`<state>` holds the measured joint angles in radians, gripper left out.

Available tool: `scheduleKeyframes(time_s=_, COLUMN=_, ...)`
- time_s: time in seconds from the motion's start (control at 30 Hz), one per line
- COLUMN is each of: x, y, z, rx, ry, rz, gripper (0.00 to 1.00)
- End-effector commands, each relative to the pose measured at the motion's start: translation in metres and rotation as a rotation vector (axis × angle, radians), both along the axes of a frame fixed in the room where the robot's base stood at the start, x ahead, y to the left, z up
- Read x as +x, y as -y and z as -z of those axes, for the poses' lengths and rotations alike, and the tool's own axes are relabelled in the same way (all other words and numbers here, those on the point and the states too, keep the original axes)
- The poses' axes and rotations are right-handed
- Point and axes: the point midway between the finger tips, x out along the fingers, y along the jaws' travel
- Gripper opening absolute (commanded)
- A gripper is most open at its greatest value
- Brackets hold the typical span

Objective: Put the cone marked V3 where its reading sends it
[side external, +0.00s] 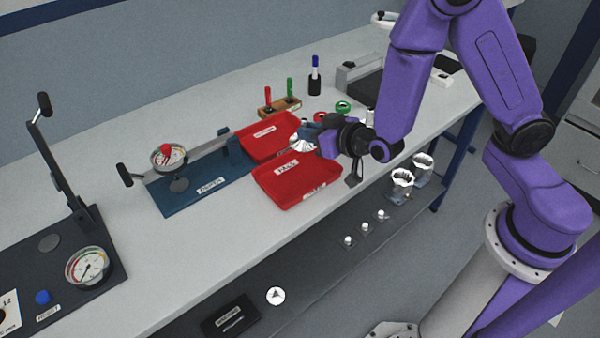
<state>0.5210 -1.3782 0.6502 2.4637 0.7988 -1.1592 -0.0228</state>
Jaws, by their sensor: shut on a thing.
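My gripper (312,142) points left and is shut on a shiny silver cone-like part (301,145). It holds the part above the red trays. No V3 mark can be read on it at this size. The near red tray (265,190) lies below the gripper and looks empty, with white labels. The far red tray (245,143) lies behind it, also labelled and empty where visible. A dial gauge with a red top (168,155) sits on a blue fixture (160,198) to the left. A second dial gauge (88,267) is on a dark fixture at the far left; its exact reading is unclear.
A wooden block with red and green pens (280,106) and a dark holder with a blue pen (314,80) stand behind. Metal cups (402,183) and several small pieces (365,228) are on the lower shelf. Lever arms (60,160) rise at left. The bench's front middle is clear.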

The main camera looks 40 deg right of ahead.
Motion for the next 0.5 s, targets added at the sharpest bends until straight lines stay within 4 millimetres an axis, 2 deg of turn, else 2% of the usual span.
scheduleKeyframes(time_s=0.03, x=-0.003, y=-0.011, z=0.001, rx=0.001, ry=0.001, rz=-0.018, gripper=0.00)
scheduleKeyframes(time_s=0.13, x=-0.007, y=-0.023, z=0.003, rx=0.000, ry=0.000, rz=-0.037, gripper=0.00)
scheduleKeyframes(time_s=0.5, x=-0.008, y=-0.026, z=0.041, rx=-0.002, ry=-0.001, rz=-0.040, gripper=0.00)
